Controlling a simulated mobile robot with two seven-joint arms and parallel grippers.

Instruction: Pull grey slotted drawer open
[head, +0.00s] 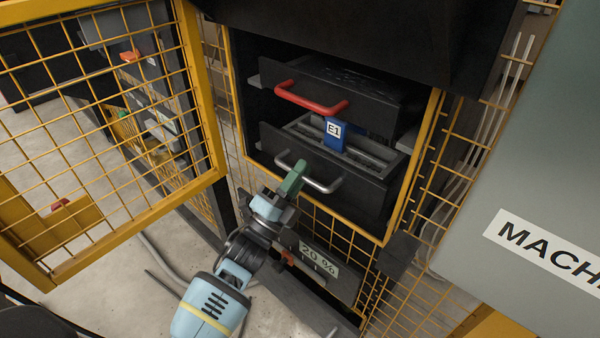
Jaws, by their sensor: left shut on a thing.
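The grey slotted drawer (375,190) is the lower of two drawers in a dark cabinet behind a yellow frame. It stands partly out, and long grey slots show inside it. Its silver bar handle (322,186) is on the front. The fingers hide part of the bar. A blue block marked E1 (335,134) stands at the drawer's back part, under the upper drawer. My right gripper is not in view.
The upper drawer (370,105) has a red handle (310,98) and also juts out. A yellow mesh door (215,120) hangs open at left. A grey machine panel (540,180) stands close at right. A plate marked 20 % (318,260) is below the drawers.

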